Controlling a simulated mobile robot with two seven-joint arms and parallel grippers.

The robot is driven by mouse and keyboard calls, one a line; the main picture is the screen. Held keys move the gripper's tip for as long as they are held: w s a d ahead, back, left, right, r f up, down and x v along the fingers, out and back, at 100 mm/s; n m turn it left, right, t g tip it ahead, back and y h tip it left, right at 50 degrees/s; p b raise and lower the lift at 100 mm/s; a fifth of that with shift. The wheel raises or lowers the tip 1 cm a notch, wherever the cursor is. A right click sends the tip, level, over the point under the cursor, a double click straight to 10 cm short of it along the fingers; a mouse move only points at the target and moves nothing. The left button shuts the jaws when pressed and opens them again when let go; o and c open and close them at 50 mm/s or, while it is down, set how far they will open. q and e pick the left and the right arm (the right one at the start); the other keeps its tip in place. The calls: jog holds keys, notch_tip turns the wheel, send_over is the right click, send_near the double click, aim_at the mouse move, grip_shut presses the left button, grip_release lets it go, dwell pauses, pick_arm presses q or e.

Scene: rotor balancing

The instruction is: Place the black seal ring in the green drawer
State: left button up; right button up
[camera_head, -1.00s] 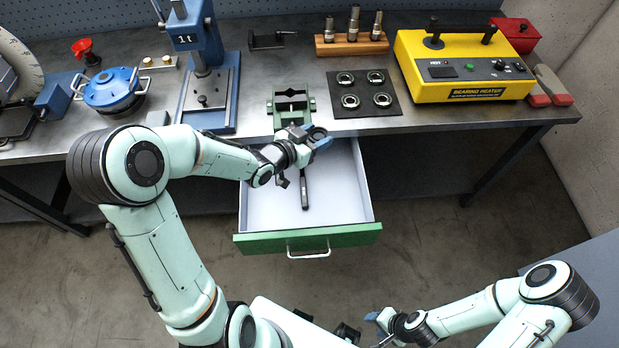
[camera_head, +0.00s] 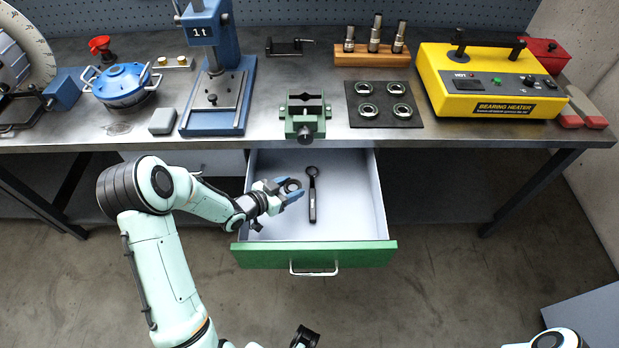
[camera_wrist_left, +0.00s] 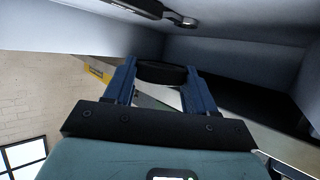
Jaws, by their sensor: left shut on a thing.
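The black seal ring (camera_head: 292,184) is between the fingers of my left gripper (camera_head: 291,188), which is shut on it. In the left wrist view the ring (camera_wrist_left: 161,72) sits between the blue fingertips (camera_wrist_left: 160,80). The green drawer (camera_head: 315,255) is pulled out below the bench, with a green front and a pale interior. The gripper and ring are over the left-middle part of the drawer; their exact height above its floor is hard to tell.
A black tool with a ring end (camera_head: 312,200) lies in the drawer, just right of the gripper. A green vise (camera_head: 305,117) stands on the bench edge behind the drawer. The drawer's right part is bare. A blue press (camera_head: 215,90) and yellow bearing heater (camera_head: 488,85) stand on the bench.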

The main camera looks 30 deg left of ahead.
pick_arm(q)
jog(key=w, duration=0.2)
jog(key=w+d, duration=0.1)
jog(key=w, duration=0.1)
jog(key=shift+d+f, duration=0.1)
jog(key=shift+f, duration=0.05)
jog(key=x, duration=0.4)
jog(key=shift+w+r+p, duration=0.2)
jog(key=shift+r+p, duration=0.15)
jog(key=shift+f, duration=0.15)
jog(key=shift+s+f+b, duration=0.1)
jog(key=shift+f+b, duration=0.5)
jog(key=shift+b, duration=0.05)
jog(key=o, duration=1)
